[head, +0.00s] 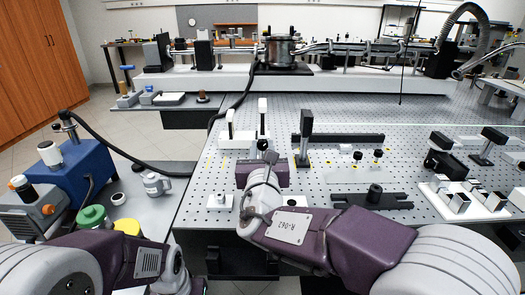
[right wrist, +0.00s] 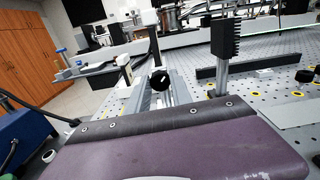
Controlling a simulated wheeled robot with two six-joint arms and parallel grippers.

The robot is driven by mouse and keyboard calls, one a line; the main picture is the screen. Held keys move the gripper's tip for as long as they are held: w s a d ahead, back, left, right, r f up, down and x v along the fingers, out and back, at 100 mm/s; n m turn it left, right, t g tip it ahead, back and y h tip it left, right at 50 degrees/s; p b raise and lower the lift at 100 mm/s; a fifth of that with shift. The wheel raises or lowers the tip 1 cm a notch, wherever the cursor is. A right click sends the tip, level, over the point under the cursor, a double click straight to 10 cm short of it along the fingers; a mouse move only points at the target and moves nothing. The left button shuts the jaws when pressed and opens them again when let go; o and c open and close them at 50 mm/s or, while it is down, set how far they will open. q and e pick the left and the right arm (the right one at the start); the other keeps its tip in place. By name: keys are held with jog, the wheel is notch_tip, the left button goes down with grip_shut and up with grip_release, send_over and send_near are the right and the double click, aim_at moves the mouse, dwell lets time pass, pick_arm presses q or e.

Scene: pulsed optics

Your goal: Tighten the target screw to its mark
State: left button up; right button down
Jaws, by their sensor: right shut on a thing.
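A black round knob, which looks like the target screw (right wrist: 160,80), shows in the right wrist view at the far end of my right gripper, with a small pale line on its face. In the head view a dark knob (head: 262,145) stands just beyond my purple right wrist. My right gripper (head: 268,158) reaches over the near part of the perforated table and is shut on the screw; its fingers are small and partly hidden by the wrist. I cannot read how the line sits against a mark. My left arm is at the lower left, its gripper out of sight.
The perforated optical table (head: 225,180) carries a black post mount (head: 304,135) right of the gripper and white-topped posts (head: 262,112) behind it. A dark slotted clamp (head: 372,198) and a white tray of cubes (head: 470,207) are farther right. A blue pump (head: 80,165) stands left.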

jog(key=c, duration=1.1)
grip_release()
jog(key=shift+c, duration=0.2)
jog(key=s+p, duration=0.1)
jog(key=s, duration=0.8)
jog(key=shift+s, duration=0.1)
